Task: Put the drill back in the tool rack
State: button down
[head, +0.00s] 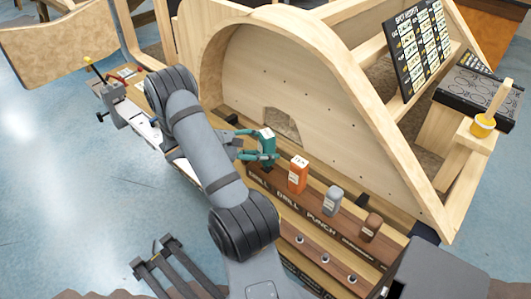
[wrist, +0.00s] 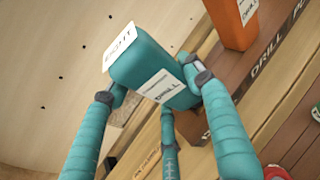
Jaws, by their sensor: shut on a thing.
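My gripper (head: 262,146) has teal jointed fingers and is shut on a teal, box-shaped drill (head: 267,138). In the wrist view the fingers close around the teal drill (wrist: 150,62), which carries a white label reading DRILL and appears tilted. The drill is at the left end of the tool rack (head: 318,210), over a spot labelled DRILL. A brown part (wrist: 190,126) shows just under it in the wrist view. I cannot tell whether the drill's base touches the rack.
An orange drill (head: 298,174), a grey tool (head: 332,201) and a brown tool (head: 371,227) stand in the rack to the right. A pale wooden panel (head: 310,100) rises close behind. Open blue floor (head: 60,200) lies at the left.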

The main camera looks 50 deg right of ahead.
jog(key=shift+f, duration=1.2)
jog(key=shift+f, duration=0.3)
jog(key=c, duration=0.8)
grip_release()
jog(key=shift+r, duration=0.2)
jog(key=shift+w+a+r, duration=0.2)
jog(key=shift+w+a, duration=0.05)
jog(key=shift+a, duration=0.05)
jog(key=v, duration=1.1)
jog(key=shift+o, duration=0.3)
jog(key=shift+a, duration=0.15)
